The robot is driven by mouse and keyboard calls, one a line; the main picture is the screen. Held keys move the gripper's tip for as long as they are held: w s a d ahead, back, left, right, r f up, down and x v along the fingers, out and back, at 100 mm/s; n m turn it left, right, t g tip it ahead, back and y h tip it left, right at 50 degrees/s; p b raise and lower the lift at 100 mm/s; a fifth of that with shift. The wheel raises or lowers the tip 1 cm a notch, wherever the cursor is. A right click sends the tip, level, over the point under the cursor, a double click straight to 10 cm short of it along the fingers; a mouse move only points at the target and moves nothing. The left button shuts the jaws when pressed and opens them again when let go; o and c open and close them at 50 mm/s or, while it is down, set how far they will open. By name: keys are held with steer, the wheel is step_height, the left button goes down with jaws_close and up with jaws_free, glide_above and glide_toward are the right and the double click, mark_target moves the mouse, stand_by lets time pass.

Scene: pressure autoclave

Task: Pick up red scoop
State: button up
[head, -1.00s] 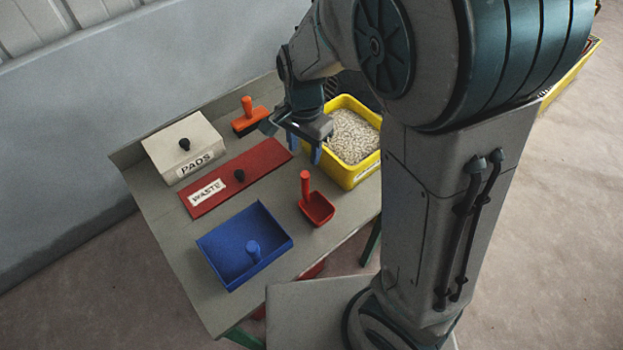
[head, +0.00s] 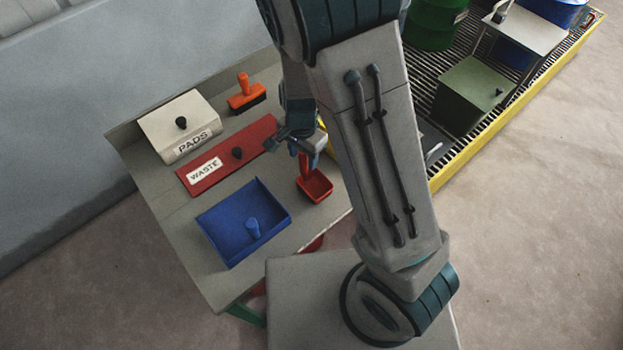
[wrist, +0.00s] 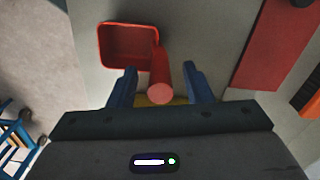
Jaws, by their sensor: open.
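The red scoop (head: 315,186) sits on the grey table, with its upright handle partly hidden behind my gripper in the head view. In the wrist view its square pan (wrist: 128,46) is at the upper left and its round handle (wrist: 160,82) points up toward the camera. My gripper (wrist: 160,84) is open, with one blue finger on each side of the handle. Gaps show between the handle and both fingers. My gripper also shows above the scoop in the head view (head: 299,150).
A blue dustpan (head: 243,222) lies left of the scoop. A red WASTE lid (head: 232,153), a white PADS box (head: 180,125) and an orange brush (head: 246,94) are farther back. A yellow bin is mostly hidden behind my arm. A yellow-edged grated platform (head: 512,119) stands at the right.

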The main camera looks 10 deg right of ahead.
steer(key=shift+f, duration=0.95)
jaws_close()
steer(key=shift+r, duration=0.1)
